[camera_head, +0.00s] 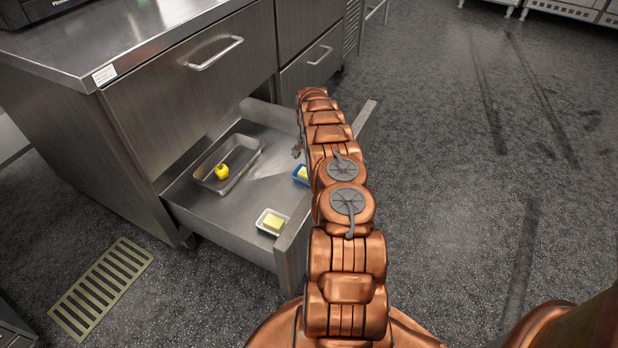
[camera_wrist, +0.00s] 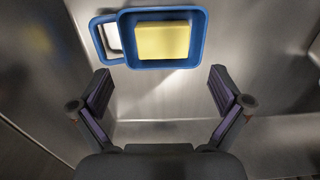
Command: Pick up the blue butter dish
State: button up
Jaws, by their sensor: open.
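The blue butter dish (camera_wrist: 195,62) lies in the open drawer with a yellow block of butter (camera_wrist: 163,41) in it. In the wrist view it is at the top, with a loop handle (camera_wrist: 97,40) on its left. In the head view the blue dish (camera_head: 299,180) is mostly hidden behind my arm. My gripper (camera_wrist: 162,92) is open and empty, its two fingers spread to either side just below the dish in the wrist view. In the head view only a small part of my gripper (camera_head: 297,150) shows beside the arm.
The open drawer (camera_head: 215,208) also holds a white dish with butter (camera_head: 263,226) at the front and a metal tray (camera_head: 212,185) with a yellow fruit (camera_head: 222,172). The drawer's front panel (camera_head: 292,255) and the steel counter (camera_head: 125,35) stand close by. Floor on the right is clear.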

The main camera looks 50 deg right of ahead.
jog(key=shift+w+a+f+b, duration=0.15)
jog(key=shift+f+b, duration=0.1)
jog(key=shift+f, duration=0.7)
jog(key=shift+s+a+f+b, duration=0.1)
jog(key=shift+f+b, duration=0.15)
jog(key=shift+f, duration=0.7)
jog(key=shift+w+a+f+b, duration=0.15)
jog(key=shift+f+b, duration=0.1)
jog(key=shift+f, duration=0.7)
jog(key=shift+s, duration=0.1)
jog(key=c, duration=1.4)
jog(key=shift+r, duration=0.2)
